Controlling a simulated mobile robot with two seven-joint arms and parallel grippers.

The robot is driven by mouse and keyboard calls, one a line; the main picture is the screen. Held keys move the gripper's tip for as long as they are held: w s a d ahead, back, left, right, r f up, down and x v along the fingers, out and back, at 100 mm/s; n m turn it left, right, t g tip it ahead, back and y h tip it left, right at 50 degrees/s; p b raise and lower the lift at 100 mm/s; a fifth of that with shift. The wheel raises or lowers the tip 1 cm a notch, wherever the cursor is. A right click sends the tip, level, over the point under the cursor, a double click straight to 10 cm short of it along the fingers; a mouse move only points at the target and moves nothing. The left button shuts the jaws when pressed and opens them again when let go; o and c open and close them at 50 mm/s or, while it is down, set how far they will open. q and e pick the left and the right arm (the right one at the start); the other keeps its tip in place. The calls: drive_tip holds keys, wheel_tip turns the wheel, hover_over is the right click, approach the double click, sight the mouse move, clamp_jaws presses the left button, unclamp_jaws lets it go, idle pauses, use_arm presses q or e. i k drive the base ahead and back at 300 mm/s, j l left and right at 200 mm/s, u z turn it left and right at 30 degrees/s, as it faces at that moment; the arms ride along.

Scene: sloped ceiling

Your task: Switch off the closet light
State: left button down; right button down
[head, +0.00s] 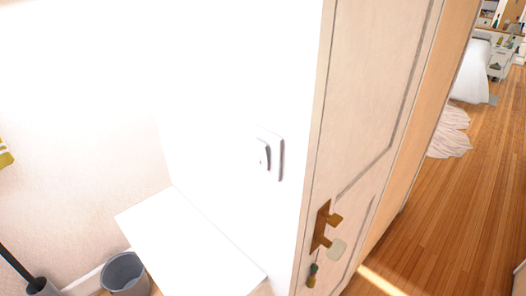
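A white light switch (270,153) is mounted on the bright white wall near the middle of the head view. Its rocker stands out from a square plate, with a small dark mark on it. The wall and the area around it are lit very brightly. Neither of my grippers shows in this view.
A panelled door (375,90) with a brass handle (325,228) and a hanging tassel (312,274) stands right of the switch. A white surface (190,243) juts out below it. A grey bin (125,273) sits lower left. Open wooden floor (460,210) lies beyond the door.

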sight(261, 149)
drive_tip(key=k+j+z, duration=0.2)
drive_tip(key=j+z, duration=0.2)
drive_tip(key=k+j+z, duration=0.25)
drive_tip(key=j+z, duration=0.2)
drive_tip(key=i+l, duration=0.2)
drive_tip(key=i, duration=0.15)
